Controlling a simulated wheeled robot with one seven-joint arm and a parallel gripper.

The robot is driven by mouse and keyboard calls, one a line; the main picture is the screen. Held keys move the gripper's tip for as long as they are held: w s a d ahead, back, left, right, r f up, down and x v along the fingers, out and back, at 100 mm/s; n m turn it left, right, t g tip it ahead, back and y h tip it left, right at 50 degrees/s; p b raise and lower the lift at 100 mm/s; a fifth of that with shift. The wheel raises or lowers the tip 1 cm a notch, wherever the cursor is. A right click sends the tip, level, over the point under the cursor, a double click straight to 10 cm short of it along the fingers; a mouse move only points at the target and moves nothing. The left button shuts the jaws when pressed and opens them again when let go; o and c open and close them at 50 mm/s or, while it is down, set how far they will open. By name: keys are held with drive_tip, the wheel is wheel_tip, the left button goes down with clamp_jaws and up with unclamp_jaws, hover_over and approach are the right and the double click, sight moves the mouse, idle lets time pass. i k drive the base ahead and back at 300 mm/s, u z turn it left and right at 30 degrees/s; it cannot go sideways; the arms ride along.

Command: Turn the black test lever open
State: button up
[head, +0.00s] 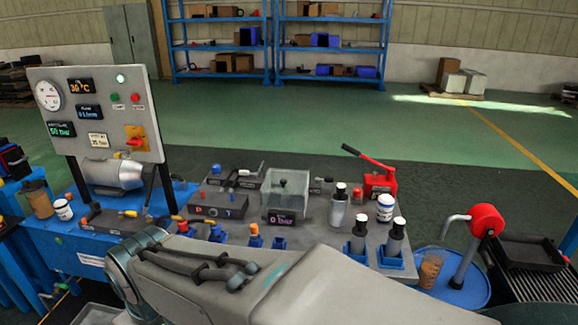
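The bench carries several small levers, and I cannot tell for certain which one is the black test lever. A further lever with a dark end (261,169) sticks up at the back, left of the clear box. The position of each valve is too small to read. My grey arm fills the lower middle and hides the bench's front. My gripper is not visible.
A gauge panel (98,112) stands at the left. A clear box (287,190) with a "0 bar" display (284,218) is mid-bench. A red hand pump (379,184), bottles (338,208) and a red-topped drum pump (487,220) are at right.

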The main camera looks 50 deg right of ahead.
sight(326, 179)
drive_tip(key=z, duration=0.8)
drive_tip(key=i, duration=0.9)
drive_tip(key=z, duration=0.8)
